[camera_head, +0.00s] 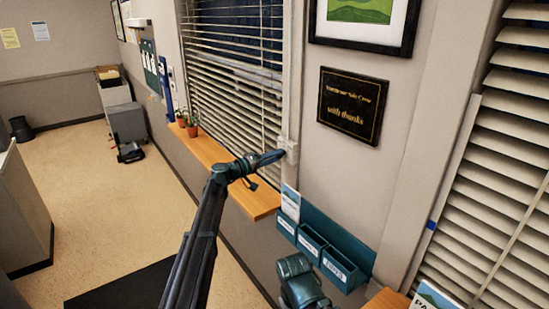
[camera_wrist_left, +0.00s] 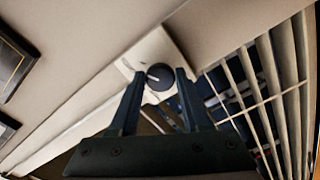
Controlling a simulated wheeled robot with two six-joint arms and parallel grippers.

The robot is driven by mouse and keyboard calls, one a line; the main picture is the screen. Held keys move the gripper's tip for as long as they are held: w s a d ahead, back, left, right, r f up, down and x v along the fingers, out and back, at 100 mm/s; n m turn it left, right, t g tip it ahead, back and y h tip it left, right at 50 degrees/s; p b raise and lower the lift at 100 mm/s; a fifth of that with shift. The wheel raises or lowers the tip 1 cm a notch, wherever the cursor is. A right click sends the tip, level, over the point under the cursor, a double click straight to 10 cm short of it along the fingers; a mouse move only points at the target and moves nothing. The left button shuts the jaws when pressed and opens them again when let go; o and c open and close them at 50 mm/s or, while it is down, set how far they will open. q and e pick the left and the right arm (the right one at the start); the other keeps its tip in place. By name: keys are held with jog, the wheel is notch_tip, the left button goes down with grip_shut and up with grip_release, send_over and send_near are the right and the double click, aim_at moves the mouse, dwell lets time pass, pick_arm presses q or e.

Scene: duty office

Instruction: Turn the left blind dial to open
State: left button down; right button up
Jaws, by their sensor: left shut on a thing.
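The left blind (camera_head: 222,85) hangs over the window at the upper middle of the head view, with dark gaps between its slats. Its pale dial housing (camera_head: 289,146) is on the frame at the blind's right edge. In the left wrist view the round dark dial (camera_wrist_left: 160,77) with a white pointer mark sits on the pale housing, between my fingertips. My left gripper (camera_head: 272,157) reaches the housing from the left and is shut on the dial; in the head view it hides the dial. My right gripper is not in view; only part of my right arm shows at the bottom.
A wooden sill (camera_head: 215,160) with small potted plants (camera_head: 188,123) runs below the blind. Teal wall pockets (camera_head: 318,245) hang below and right of the dial. A black plaque (camera_head: 352,105) and another blind (camera_head: 505,150) are to the right. Open floor (camera_head: 110,215) lies left.

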pick_arm(q)
jog(key=shift+s+f, duration=0.1)
jog(key=shift+c, duration=2)
grip_release()
jog(key=v, duration=1.3)
jog(key=shift+s+a, duration=0.2)
jog(key=shift+a, duration=0.15)
jog(key=s+d+f+m+g+y+b, duration=0.1)
jog(key=s+d+f+g+y, duration=0.15)
jog(key=s+d+f, duration=0.45)
jog(key=s+d+f+m+g+y+b, duration=0.1)
jog(key=s+d+f+m+g+y, duration=0.25)
jog(key=s, duration=0.65)
jog(key=s+d+f+g, duration=0.3)
jog(key=s+d+f, duration=0.1)
jog(key=s+f, duration=0.4)
jog(key=s+a+f+y, duration=0.2)
jog(key=s+y, duration=0.1)
jog(key=s, duration=0.3)
jog(key=s+a+f+g+y+b, duration=0.1)
jog(key=s+a+f+y, duration=0.1)
jog(key=s, duration=0.4)
jog(key=s+a+f+g+y+b, duration=0.1)
jog(key=s+a+f+y, duration=0.2)
jog(key=s+a+y, duration=0.1)
jog(key=shift+s+a+y, duration=0.2)
jog(key=shift+s+y, duration=0.3)
jog(key=shift+s, duration=0.5)
